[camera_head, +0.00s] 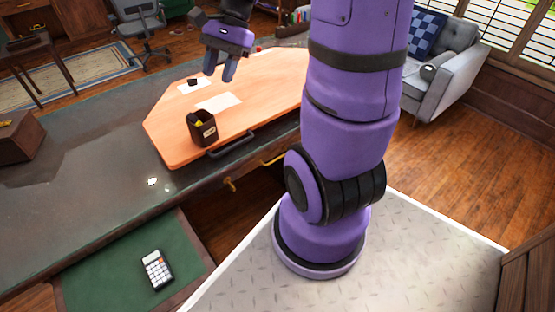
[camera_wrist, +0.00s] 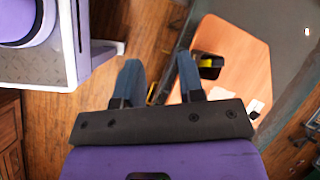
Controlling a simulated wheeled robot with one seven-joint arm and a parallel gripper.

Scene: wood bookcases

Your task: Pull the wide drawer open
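The dark desk (camera_head: 80,205) has brass fittings along its front edge: a knob (camera_head: 230,184) and a longer handle (camera_head: 272,159). They appear to belong to the wide drawer, whose front is mostly hidden under the desk edge and behind my arm. My gripper (camera_head: 219,76) is above the far side of the orange board, fingers pointing down, apart from the handle. In the wrist view my gripper (camera_wrist: 158,60) is open and empty, with its two blue-grey fingers apart. A small yellowish piece (camera_wrist: 151,93) shows between them; I cannot tell whether it is the handle.
An orange board (camera_head: 265,90) with a dark handle (camera_head: 232,146) lies on the desk. It bears a black cup (camera_head: 202,128) and papers (camera_head: 218,102). A green-lined surface (camera_head: 105,275) with a calculator (camera_head: 157,270) sticks out at lower left. A grey sofa (camera_head: 447,80) stands at right.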

